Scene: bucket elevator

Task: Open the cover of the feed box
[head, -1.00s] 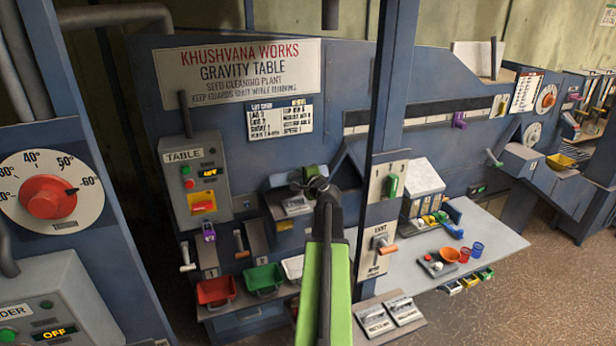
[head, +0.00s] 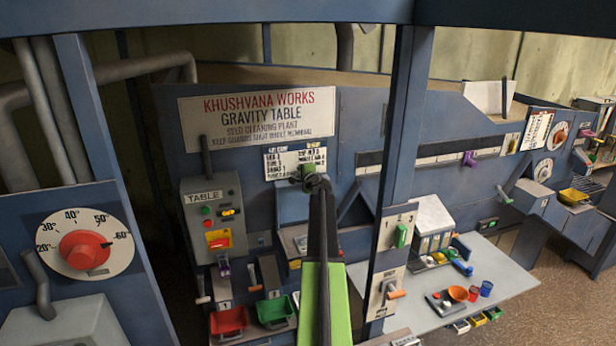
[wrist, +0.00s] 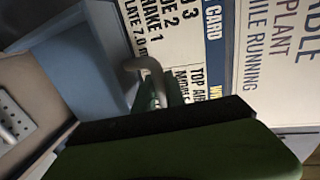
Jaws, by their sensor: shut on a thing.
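The feed box (head: 296,246) is on the front of the gravity table, partly behind my arm in the head view. Its blue-grey cover (head: 292,208) stands raised above the box, and the pale inside shows below it. In the wrist view the cover (wrist: 85,55) is a plain blue panel at the left. A grey curved handle (wrist: 150,72) runs behind the dark pad of my gripper. My gripper (head: 311,180) is shut on this handle at the cover's upper edge. The fingertips' contact is mostly hidden.
A blue post (head: 408,130) stands close to the right of my arm. The TABLE control box (head: 213,215) is at the left. Red (head: 229,320) and green (head: 272,310) bins sit below. A grey worktop (head: 430,290) with small items lies to the right.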

